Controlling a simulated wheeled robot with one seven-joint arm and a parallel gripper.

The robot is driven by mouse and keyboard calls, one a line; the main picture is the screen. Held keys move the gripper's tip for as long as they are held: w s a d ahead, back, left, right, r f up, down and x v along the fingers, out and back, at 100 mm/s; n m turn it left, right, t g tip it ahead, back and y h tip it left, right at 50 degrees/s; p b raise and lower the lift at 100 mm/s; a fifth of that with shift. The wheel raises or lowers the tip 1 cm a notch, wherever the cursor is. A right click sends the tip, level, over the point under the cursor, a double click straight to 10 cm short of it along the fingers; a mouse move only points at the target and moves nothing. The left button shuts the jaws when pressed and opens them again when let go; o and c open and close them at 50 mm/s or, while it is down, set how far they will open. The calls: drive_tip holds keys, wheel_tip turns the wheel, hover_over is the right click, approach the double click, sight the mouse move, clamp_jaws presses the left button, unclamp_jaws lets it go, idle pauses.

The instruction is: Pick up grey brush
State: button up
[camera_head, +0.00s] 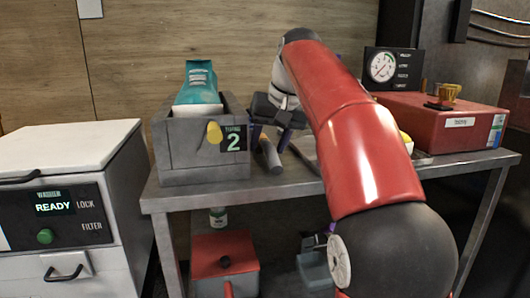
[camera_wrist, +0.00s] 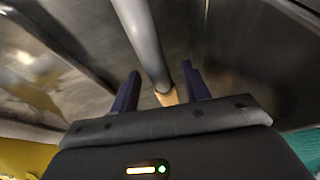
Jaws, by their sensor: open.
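The grey brush (camera_head: 271,158) shows as a grey rod on the metal table, just right of the grey box. In the wrist view the grey rod of the brush (camera_wrist: 146,38) runs down from the top edge to a tan end between my fingers. My gripper (camera_head: 268,146) is over it, its two dark purple fingers apart, one on each side. The wrist view also shows my gripper (camera_wrist: 160,72) open, with gaps beside the rod. Contact with the fingers cannot be made out. Bristles are not visible, and my gripper hides part of the brush in the head view.
A white washer (camera_head: 60,155) stands left of the table (camera_head: 235,192). A red container (camera_head: 225,258) is below.

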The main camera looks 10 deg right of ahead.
clamp_jaws()
idle(0.3)
